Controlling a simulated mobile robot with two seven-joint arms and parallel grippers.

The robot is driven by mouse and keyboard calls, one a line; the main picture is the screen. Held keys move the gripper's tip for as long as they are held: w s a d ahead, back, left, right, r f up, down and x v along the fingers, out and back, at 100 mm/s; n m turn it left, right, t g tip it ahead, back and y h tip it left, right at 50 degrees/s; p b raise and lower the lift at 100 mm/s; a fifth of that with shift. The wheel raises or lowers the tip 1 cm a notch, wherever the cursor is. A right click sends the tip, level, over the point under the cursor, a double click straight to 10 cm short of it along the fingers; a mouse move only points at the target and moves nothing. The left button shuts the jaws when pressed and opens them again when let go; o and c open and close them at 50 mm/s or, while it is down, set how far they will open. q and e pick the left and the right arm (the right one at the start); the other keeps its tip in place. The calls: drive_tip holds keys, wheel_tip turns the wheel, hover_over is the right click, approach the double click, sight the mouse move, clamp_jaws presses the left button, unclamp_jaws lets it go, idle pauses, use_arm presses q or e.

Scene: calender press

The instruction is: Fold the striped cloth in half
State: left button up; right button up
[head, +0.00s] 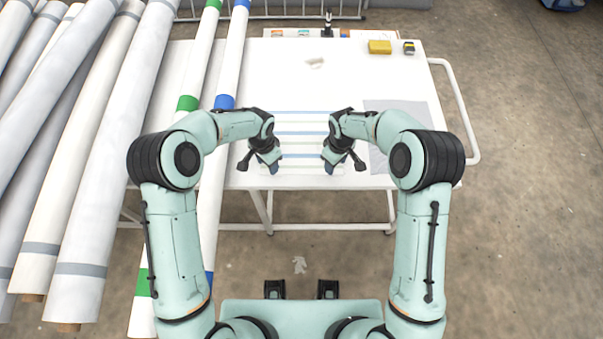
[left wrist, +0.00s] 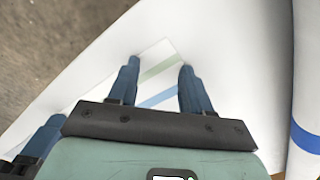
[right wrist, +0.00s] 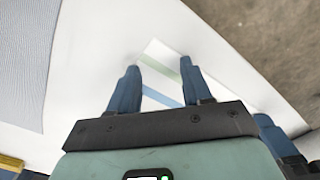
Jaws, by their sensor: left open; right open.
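The striped cloth (head: 300,132) lies flat on the white table, pale with blue and green stripes running left to right. My left gripper (head: 272,172) is over its near left corner, and my right gripper (head: 329,172) is over its near right corner. In the left wrist view the open fingers (left wrist: 158,78) stand either side of a cloth corner (left wrist: 160,62). In the right wrist view the open fingers (right wrist: 160,76) also straddle a corner (right wrist: 158,58). I cannot tell whether the fingertips touch the cloth.
The white table (head: 225,170) has a grey sheet (head: 400,118) to the right of the cloth. A crumpled scrap (head: 315,63), a yellow block (head: 380,47) and a small dark and yellow item (head: 408,48) lie farther back. Long rolls (head: 110,150) fill the left side.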

use_arm(q)
drive_tip(key=shift+f, duration=0.15)
drive_tip(key=shift+c, duration=0.5)
use_arm(e)
drive_tip(key=shift+f, duration=0.2)
drive_tip(key=shift+c, duration=0.5)
use_arm(q)
drive_tip(key=shift+s, duration=0.1)
clamp_jaws()
use_arm(e)
drive_tip(key=shift+s, duration=0.1)
clamp_jaws()
